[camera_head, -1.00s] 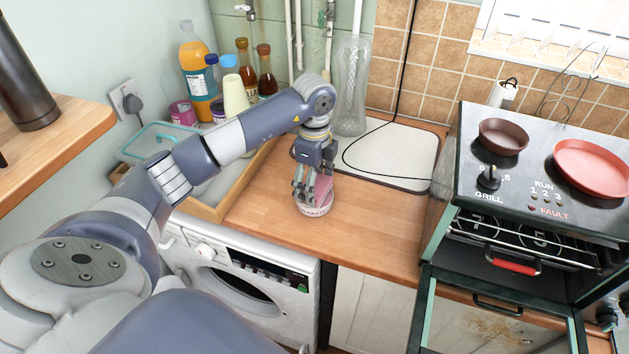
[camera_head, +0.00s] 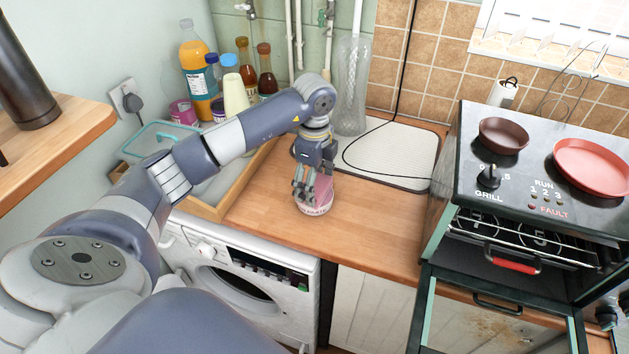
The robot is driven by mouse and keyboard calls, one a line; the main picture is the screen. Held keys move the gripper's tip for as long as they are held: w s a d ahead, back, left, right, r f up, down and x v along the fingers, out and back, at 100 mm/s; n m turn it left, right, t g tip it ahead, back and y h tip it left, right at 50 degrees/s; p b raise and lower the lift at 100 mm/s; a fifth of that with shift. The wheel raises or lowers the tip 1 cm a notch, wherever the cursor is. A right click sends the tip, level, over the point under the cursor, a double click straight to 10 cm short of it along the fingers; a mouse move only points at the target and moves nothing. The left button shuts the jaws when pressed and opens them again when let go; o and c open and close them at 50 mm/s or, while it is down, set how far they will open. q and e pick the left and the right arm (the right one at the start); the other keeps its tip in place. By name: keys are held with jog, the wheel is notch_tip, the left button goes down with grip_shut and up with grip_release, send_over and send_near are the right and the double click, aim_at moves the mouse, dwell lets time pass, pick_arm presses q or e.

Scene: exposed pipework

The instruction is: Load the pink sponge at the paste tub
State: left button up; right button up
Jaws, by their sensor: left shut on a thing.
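The pink sponge (camera_head: 324,187) is held in my left gripper (camera_head: 306,190), which is shut on it and points down. The paste tub (camera_head: 314,208) is a small round pink-and-white tub standing on the wooden worktop. The sponge's lower end is at the tub's mouth; the fingers hide part of it, so I cannot tell how deep it reaches. My right gripper is not in view.
A white ribbed mat (camera_head: 400,158) with a black cable lies behind right. An open oven (camera_head: 500,235) is at right. Worktop right of the tub is clear.

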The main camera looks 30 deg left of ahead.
pick_arm(q)
jog(key=shift+r+p, duration=0.95)
jog(key=shift+r, duration=0.15)
jog(key=shift+r+p, duration=1.8)
jog(key=shift+r, duration=0.6)
